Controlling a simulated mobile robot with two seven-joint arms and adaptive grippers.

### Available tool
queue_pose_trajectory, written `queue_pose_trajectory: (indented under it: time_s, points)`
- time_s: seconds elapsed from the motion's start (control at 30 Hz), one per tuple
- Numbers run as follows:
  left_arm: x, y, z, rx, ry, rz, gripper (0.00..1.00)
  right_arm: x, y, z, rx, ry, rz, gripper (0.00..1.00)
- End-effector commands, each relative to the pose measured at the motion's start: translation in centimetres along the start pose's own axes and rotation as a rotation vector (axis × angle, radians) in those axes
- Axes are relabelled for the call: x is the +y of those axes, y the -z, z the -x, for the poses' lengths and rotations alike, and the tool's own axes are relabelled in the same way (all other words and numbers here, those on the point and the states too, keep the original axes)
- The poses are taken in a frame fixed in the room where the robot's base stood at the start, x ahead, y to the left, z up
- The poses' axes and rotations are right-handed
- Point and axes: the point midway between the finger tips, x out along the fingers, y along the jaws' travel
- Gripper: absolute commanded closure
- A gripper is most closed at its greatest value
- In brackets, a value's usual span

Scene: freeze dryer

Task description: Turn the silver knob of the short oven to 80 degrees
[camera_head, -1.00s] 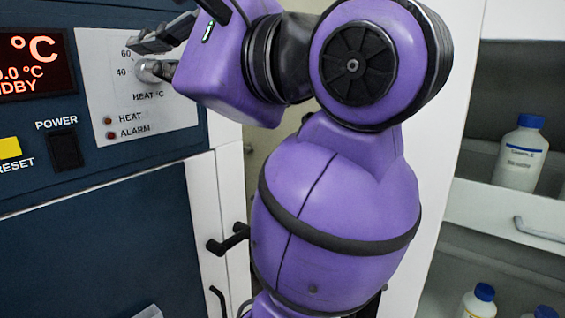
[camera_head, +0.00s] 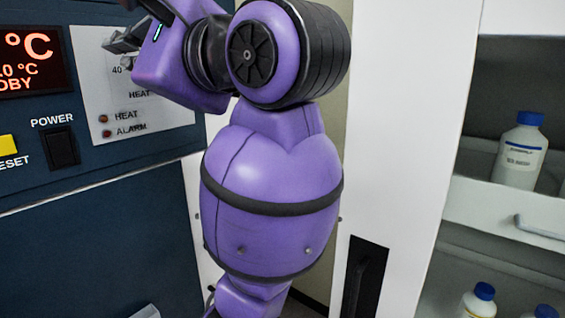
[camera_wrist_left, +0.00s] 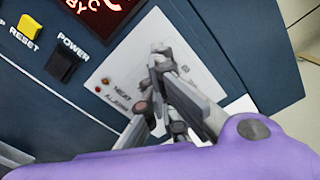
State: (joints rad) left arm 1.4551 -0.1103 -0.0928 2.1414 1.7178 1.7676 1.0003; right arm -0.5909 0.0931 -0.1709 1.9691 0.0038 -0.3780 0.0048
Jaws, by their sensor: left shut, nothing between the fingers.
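The white dial panel (camera_head: 91,95) with its printed heat scale is on the dark blue oven front (camera_head: 100,235) at the left of the head view. My left gripper (camera_head: 122,41) is in front of the upper part of this panel, over the dial. Its fingers are shut with nothing between them. The silver knob is largely hidden behind my gripper and wrist, and I cannot read its setting. In the left wrist view my shut fingers (camera_wrist_left: 160,62) lie across the panel (camera_wrist_left: 125,72), and I cannot make out the knob or tell whether they touch it. My right gripper is not in view.
A red temperature display (camera_head: 30,60), a yellow reset button (camera_head: 7,145) and a black power switch (camera_head: 61,147) are beside the panel. A white cabinet door (camera_head: 398,130) stands right of my arm. A blue-capped bottle (camera_head: 519,155) is on a shelf further right.

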Motion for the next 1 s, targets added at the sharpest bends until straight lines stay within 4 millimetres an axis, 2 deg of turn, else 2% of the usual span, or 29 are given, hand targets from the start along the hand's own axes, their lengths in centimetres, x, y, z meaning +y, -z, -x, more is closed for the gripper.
queue_pose_trajectory:
  time_s: [1.0]
  points:
    - [0.2,1.3,-0.3,0.001,-0.012,-0.007,1.00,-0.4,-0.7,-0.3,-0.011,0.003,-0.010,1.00]
